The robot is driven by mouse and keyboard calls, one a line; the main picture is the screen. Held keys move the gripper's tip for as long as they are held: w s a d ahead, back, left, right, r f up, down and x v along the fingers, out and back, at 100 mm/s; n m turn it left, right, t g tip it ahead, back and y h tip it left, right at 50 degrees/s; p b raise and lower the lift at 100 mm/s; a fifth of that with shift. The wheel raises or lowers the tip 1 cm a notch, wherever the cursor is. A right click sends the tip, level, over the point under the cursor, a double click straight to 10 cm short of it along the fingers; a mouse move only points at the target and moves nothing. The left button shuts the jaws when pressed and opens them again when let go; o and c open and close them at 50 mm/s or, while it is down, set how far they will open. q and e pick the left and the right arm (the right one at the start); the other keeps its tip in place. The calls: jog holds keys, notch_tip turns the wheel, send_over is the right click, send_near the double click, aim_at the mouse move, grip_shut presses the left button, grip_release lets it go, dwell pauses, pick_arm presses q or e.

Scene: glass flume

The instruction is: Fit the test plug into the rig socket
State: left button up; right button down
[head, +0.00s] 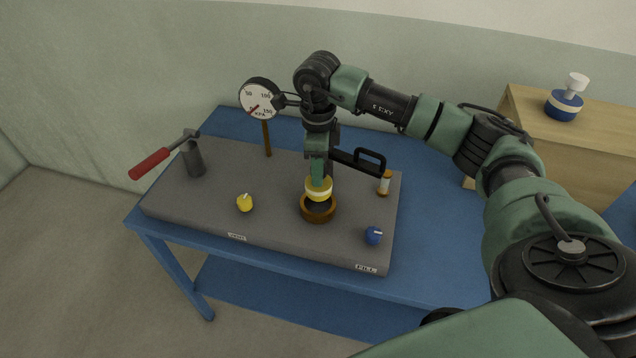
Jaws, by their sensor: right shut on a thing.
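My right gripper (318,174) points down over the grey rig block and is shut on a yellow plug with a pale band (319,190). The plug is upright, just over the back part of the brown ring-shaped socket (318,214). The socket's dark opening shows in front of and below the plug. I cannot tell whether the plug touches the socket rim. The gripper hides the plug's top. My left gripper is not in view.
The rig block (275,225) on the blue table (440,250) carries a red-handled lever (150,164), a dial gauge (261,98), a yellow knob (244,202), a blue knob (373,235) and a black handle (368,160). A blue-and-white plug (565,101) stands on a wooden box (560,140).

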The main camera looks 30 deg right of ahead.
aim_at(318, 189)
jog(key=shift+f, duration=0.95)
notch_tip(318, 189, down, 4)
jog(key=shift+f+p, duration=0.1)
jog(key=shift+p, duration=0.6)
jog(key=shift+f, duration=0.15)
jog(key=shift+f, duration=0.25)
jog(key=c, duration=1)
grip_release()
jog(key=shift+r, duration=0.1)
jog(key=shift+o, duration=0.2)
jog(key=shift+r, duration=0.1)
